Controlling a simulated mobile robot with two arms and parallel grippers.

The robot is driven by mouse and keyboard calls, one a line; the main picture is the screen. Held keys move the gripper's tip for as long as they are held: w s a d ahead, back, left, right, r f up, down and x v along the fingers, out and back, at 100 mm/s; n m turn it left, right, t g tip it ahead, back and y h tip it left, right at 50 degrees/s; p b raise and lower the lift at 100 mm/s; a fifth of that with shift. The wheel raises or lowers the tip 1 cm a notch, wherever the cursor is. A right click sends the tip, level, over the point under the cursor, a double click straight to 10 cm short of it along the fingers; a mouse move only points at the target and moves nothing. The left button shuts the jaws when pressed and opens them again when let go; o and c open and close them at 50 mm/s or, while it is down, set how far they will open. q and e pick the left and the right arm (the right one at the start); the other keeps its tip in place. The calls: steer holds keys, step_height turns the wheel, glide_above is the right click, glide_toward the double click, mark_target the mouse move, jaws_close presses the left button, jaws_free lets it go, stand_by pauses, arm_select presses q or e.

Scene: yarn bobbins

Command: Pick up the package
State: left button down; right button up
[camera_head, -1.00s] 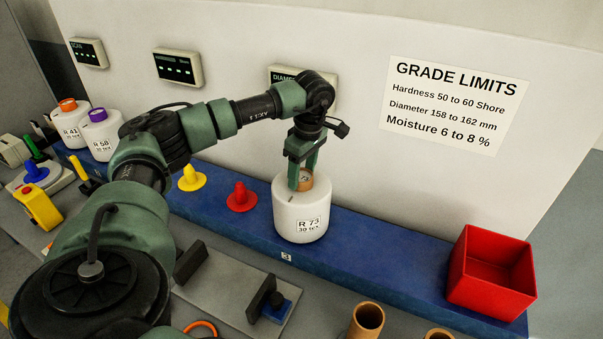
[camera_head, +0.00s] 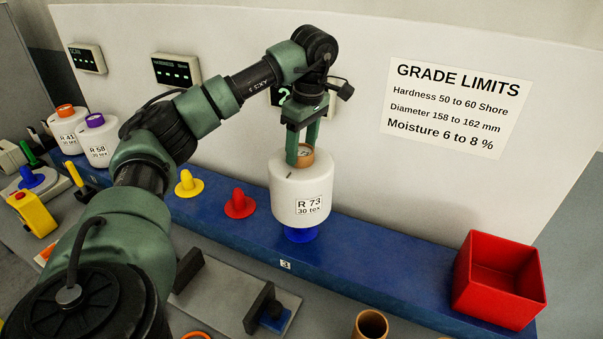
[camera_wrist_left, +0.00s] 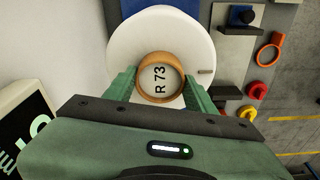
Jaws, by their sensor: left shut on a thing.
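The package is a white yarn bobbin (camera_head: 299,191) labelled "R 73, 30 tex", with a brown tube end (camera_head: 305,157) at its top. My left gripper (camera_head: 303,160) is shut on this tube end from above and holds the bobbin upright. The bobbin hangs just above a blue peg (camera_head: 300,234) on the blue shelf. In the left wrist view the bobbin (camera_wrist_left: 124,45) shows from above, and the fingers of my left gripper (camera_wrist_left: 160,92) lie on both sides of the tube marked "R 73". My right gripper is not in view.
Two white bobbins, R 41 (camera_head: 68,133) and R 58 (camera_head: 99,145), stand at the left. Yellow (camera_head: 187,184) and red (camera_head: 239,204) pegs stand on the blue shelf (camera_head: 370,255). A red open box (camera_head: 500,280) is at the right. The wall is close behind the bobbin.

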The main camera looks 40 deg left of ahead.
arm_select(q)
step_height(320, 180, up, 12)
steer(key=p, duration=0.2)
steer(key=shift+f+p, duration=0.25)
steer(key=shift+p, duration=0.05)
steer(key=shift+w+d, duration=0.1)
